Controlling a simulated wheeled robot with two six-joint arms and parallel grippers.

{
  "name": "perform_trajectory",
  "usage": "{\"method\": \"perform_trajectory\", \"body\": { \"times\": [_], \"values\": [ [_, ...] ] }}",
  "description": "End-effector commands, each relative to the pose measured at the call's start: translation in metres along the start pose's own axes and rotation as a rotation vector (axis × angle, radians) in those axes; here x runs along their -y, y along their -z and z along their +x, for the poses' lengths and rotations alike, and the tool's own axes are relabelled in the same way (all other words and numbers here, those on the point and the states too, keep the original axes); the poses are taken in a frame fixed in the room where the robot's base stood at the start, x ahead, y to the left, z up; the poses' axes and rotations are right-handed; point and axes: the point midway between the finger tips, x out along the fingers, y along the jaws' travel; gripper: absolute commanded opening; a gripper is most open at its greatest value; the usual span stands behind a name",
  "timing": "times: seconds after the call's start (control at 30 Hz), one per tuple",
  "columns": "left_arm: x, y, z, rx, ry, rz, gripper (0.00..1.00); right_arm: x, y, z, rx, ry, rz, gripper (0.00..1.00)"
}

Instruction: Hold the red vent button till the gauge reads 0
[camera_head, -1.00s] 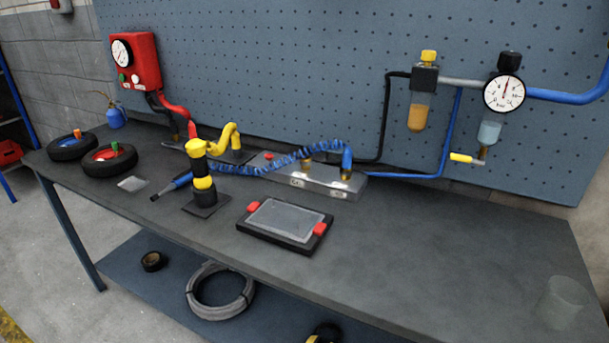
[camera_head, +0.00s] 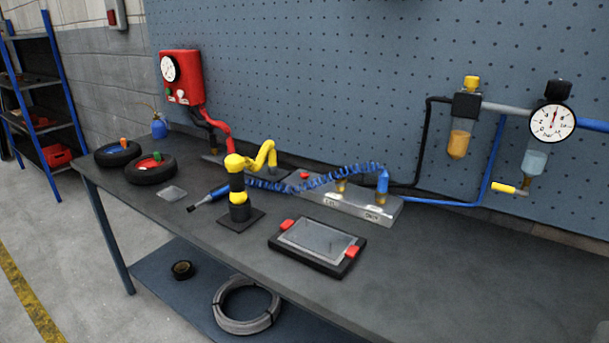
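A small red button (camera_head: 305,175) sits near the left end of the grey metal manifold block (camera_head: 350,205) on the bench. A round white gauge (camera_head: 553,123) hangs on the pegboard at right; its needle points roughly upward, and its numbers are too small to read surely. A second white gauge (camera_head: 168,69) is on the red box (camera_head: 182,92) at left, above small green and pale knobs; its reading is not legible. I cannot tell for certain which button is the vent button. Neither of my grippers is in view.
On the bench (camera_head: 440,270) stand a black-and-yellow post (camera_head: 239,195), a framed tablet-like panel (camera_head: 317,245), two black wheels (camera_head: 151,168) and a blue oil can (camera_head: 159,127). A coiled blue hose (camera_head: 330,178) runs over the manifold. The bench's front right is clear.

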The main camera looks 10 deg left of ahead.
Motion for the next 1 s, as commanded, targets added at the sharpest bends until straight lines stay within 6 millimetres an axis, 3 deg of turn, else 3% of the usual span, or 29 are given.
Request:
{"method": "perform_trajectory", "body": {
  "times": [0.03,0.2,1.0],
  "values": [
    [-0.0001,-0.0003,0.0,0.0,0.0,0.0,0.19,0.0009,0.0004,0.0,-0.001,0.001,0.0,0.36],
    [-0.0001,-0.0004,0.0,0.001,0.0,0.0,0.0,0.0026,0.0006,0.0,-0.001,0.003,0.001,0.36],
    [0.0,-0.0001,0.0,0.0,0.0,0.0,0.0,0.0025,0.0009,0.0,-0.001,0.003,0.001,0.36]
  ]
}}
